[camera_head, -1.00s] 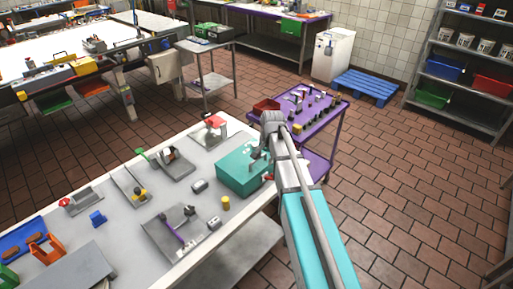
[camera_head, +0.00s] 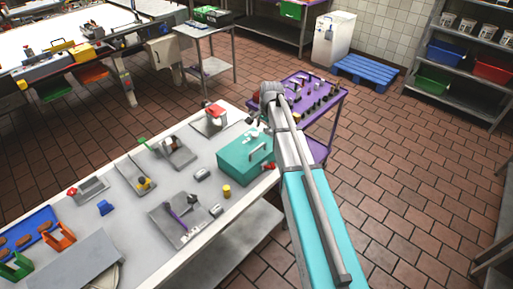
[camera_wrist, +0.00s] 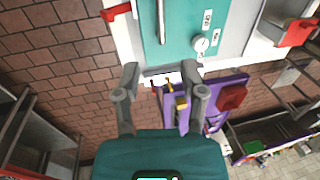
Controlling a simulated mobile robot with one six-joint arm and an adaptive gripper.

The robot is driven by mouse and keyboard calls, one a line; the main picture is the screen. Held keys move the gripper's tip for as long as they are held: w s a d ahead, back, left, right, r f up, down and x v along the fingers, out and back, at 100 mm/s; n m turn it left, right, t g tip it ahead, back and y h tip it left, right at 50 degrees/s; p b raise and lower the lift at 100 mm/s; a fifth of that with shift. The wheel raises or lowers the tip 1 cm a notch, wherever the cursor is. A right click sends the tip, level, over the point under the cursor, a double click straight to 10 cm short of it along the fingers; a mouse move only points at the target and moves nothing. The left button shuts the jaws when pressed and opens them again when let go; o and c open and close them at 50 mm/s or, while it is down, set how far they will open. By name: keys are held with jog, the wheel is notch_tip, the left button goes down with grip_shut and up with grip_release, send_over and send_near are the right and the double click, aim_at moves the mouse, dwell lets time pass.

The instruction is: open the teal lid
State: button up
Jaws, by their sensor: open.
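The teal lid (camera_head: 240,150) lies flat and closed on a teal box (camera_head: 238,176) near the right edge of the grey worktable. A grey bar handle (camera_head: 258,153) is on the lid. In the wrist view the teal lid (camera_wrist: 187,22) fills the top, with the handle (camera_wrist: 161,22) and a white dial (camera_wrist: 201,44). My gripper (camera_wrist: 163,78) is open and empty, its fingertips just off the lid's near edge in that view. In the head view its fingers are small, by the box's far corner. Whether they touch the box I cannot tell.
A red latch-like part (camera_wrist: 115,12) sticks out beside the box. A purple cart (camera_head: 312,118) with small items stands close behind the table. A yellow cylinder (camera_head: 227,191) and several grey fixtures stand on the table.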

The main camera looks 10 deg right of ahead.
aim_at(257, 148)
jog(key=shift+f, duration=0.2)
jog(key=f+b, duration=0.4)
jog(key=w+a+f+b, duration=0.1)
jog(key=f+b, duration=0.3)
jog(key=b, duration=0.1)
jog(key=w+f+b, duration=0.1)
jog(key=f+b, duration=0.3)
jog(key=f, duration=0.1)
jog(key=shift+w+a, duration=0.1)
jog(key=shift+a, duration=0.2)
dwell(0.5)
grip_shut()
jog(key=shift+a, duration=0.15)
